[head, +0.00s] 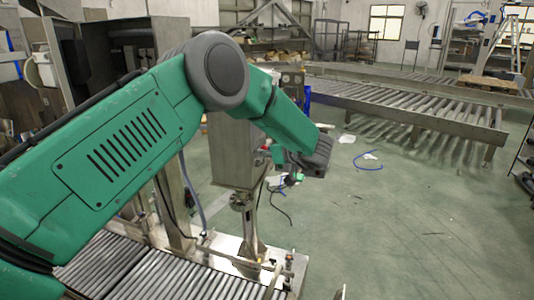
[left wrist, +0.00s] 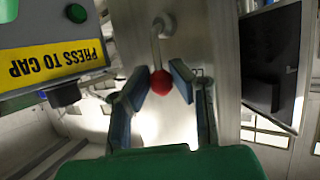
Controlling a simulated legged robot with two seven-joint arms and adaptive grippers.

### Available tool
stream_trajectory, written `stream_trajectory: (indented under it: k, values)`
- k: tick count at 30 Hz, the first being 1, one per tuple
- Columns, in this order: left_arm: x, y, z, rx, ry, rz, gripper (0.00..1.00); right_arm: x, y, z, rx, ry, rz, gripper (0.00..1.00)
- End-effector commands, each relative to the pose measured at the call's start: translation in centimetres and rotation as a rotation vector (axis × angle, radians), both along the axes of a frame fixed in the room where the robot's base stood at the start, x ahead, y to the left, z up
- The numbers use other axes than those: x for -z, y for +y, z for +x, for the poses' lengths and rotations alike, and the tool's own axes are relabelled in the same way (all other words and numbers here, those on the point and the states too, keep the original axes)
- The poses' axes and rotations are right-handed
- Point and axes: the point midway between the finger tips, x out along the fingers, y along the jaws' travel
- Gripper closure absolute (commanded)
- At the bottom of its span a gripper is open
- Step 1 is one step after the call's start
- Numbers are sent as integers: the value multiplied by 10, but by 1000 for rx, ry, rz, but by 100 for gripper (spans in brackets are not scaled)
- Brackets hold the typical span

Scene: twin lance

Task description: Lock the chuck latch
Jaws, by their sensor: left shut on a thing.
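The latch handle in the left wrist view is a pale rod (left wrist: 156,42) that ends in a red ball knob (left wrist: 160,82). My left gripper (left wrist: 160,80) has its two blue-grey fingers on either side of the knob and is shut on it. In the head view my left gripper (head: 277,156) is beside the upright metal machine housing (head: 232,150), at its right side. The knob is too small there to tell clearly. The chuck itself I cannot make out for sure. My right gripper is in neither view.
A grey box with a yellow "PRESS TO CAP" label (left wrist: 52,63) and a green button (left wrist: 76,13) is close to the fingers. A roller conveyor (head: 130,265) runs below my arm. Another conveyor (head: 400,105) stands at the back. Open green floor lies to the right.

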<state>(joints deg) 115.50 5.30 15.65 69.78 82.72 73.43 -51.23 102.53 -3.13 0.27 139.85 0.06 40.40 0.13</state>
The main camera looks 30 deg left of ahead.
Motion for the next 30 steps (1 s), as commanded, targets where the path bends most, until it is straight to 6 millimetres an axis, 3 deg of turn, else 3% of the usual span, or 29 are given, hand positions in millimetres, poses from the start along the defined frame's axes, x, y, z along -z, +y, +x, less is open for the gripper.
stream_trajectory:
  k: [11,30]
  values:
    - [5,-3,-7,4,-124,31,100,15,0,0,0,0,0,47]
    - [17,-7,-25,1,-538,128,100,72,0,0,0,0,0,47]
